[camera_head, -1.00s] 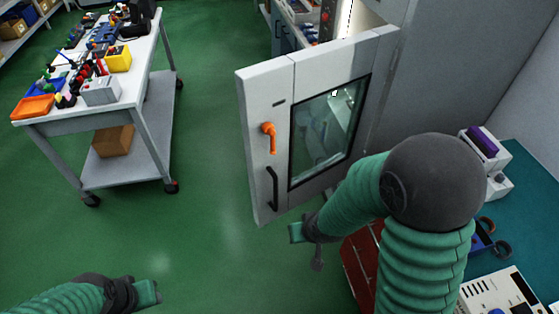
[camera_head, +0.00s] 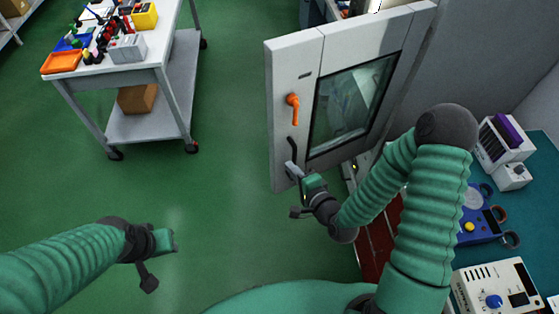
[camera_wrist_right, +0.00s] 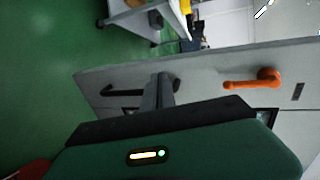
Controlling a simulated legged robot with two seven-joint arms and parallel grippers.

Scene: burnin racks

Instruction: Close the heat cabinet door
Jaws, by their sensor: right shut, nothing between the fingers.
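The heat cabinet door (camera_head: 296,62) stands open, a pale grey panel with a dark-framed window (camera_head: 352,105). It carries an orange lever (camera_head: 292,106) and a black bar handle (camera_head: 292,150) below it. My right gripper (camera_head: 292,172) is at the lower end of the black handle, its fingers shut with nothing between them. In the right wrist view the fingers (camera_wrist_right: 160,90) overlap the handle (camera_wrist_right: 125,92); I cannot tell whether they touch it. The orange lever also shows there (camera_wrist_right: 255,79). My left gripper (camera_head: 168,240) is over the floor at lower left, away from the door; its jaw state is unclear.
A white cart (camera_head: 150,62) with tools and bins stands at upper left. A teal bench (camera_head: 535,175) with instruments is at the right. A red surface (camera_head: 378,240) lies under my right arm. Green floor is clear between cart and door.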

